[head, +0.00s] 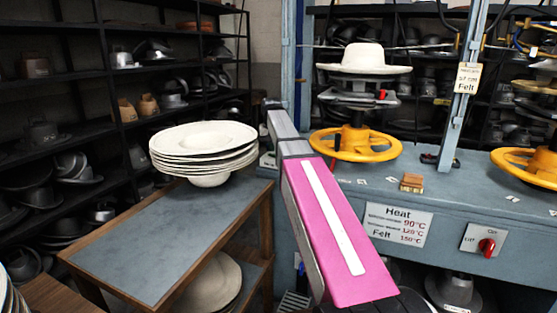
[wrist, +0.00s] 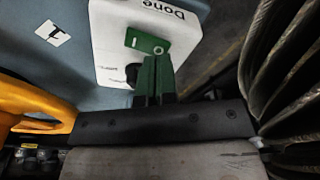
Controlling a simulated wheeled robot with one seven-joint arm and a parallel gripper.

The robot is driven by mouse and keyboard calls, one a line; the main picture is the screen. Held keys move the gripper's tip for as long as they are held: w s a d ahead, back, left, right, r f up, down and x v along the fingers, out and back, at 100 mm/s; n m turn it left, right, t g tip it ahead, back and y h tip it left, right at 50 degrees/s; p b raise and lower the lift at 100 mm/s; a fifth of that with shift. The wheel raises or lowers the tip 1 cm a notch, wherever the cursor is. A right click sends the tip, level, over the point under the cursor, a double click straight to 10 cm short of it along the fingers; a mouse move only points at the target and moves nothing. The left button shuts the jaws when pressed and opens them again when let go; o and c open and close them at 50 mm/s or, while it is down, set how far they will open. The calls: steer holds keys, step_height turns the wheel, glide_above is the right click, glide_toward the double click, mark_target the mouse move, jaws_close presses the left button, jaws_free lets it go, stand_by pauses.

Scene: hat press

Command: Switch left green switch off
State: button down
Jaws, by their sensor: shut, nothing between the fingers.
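In the wrist view, a white panel (wrist: 115,50) with the upside-down word "Done" sits on the blue-grey press bench. A small green switch part (wrist: 147,42) with a pale ring shows on it, with a dark round part (wrist: 132,73) just below. My gripper (wrist: 156,62) has its two dark green fingers shut together, empty. Their tips are close to the green part, just below it in the picture; I cannot tell whether they touch. In the head view my pink arm hides the gripper and this panel.
A yellow handwheel (head: 356,145) stands on the bench; a yellow part (wrist: 35,110) shows at left in the wrist view. A side table (head: 165,235) with stacked hat forms (head: 203,145) is left of my arm. A red switch (head: 487,246) is at right.

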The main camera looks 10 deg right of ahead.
mark_target(271, 154)
steer(key=shift+f, duration=0.8)
stand_by(0.4)
steer(key=shift+r, duration=3.55)
